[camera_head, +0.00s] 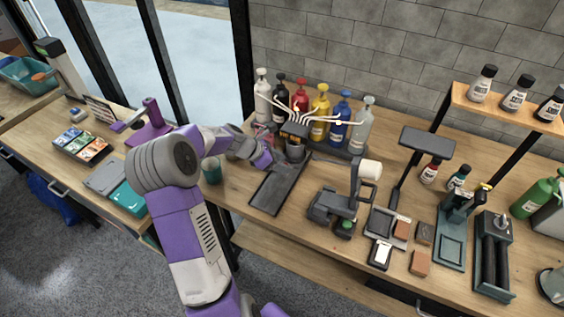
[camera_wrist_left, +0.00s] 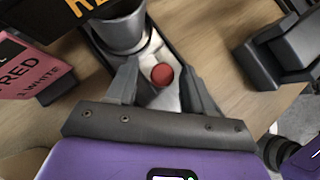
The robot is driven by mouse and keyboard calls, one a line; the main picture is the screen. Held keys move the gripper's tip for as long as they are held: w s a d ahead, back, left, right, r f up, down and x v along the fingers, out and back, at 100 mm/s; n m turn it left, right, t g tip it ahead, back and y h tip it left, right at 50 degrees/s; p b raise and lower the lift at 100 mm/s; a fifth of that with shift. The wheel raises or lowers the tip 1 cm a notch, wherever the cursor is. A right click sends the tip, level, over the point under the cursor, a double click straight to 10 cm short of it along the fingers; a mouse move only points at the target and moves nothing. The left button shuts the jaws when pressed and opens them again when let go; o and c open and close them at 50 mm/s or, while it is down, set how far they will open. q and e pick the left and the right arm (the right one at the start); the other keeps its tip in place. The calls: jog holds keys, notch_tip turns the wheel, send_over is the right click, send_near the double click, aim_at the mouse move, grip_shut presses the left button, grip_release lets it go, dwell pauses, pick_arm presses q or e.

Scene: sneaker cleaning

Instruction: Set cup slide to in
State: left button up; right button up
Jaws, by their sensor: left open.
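The cup slide (camera_head: 268,195) is a long dark track on the bench in front of the colour bottles. A grey cup (camera_head: 296,152) stands at its back end, near the dark block under the white tubes. In the left wrist view the cup (camera_wrist_left: 122,30) is at the top, with a red round knob (camera_wrist_left: 162,76) just below it on the slide's pale metal part. My left gripper (camera_wrist_left: 160,88) is open, its fingers on either side of the knob with gaps visible. In the head view the left gripper (camera_head: 266,152) is beside the cup, its fingertips hard to make out.
Several pump bottles (camera_head: 321,108) stand behind the slide. A teal cup (camera_head: 211,170) stands to its left. A dark machine (camera_head: 335,207) stands to its right, with trays and blocks beyond. A pink card (camera_wrist_left: 25,68) is close on the left in the wrist view.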

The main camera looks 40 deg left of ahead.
pick_arm(q)
jog(key=p+v, duration=0.1)
jog(key=v, duration=0.6)
jog(key=shift+p, duration=0.3)
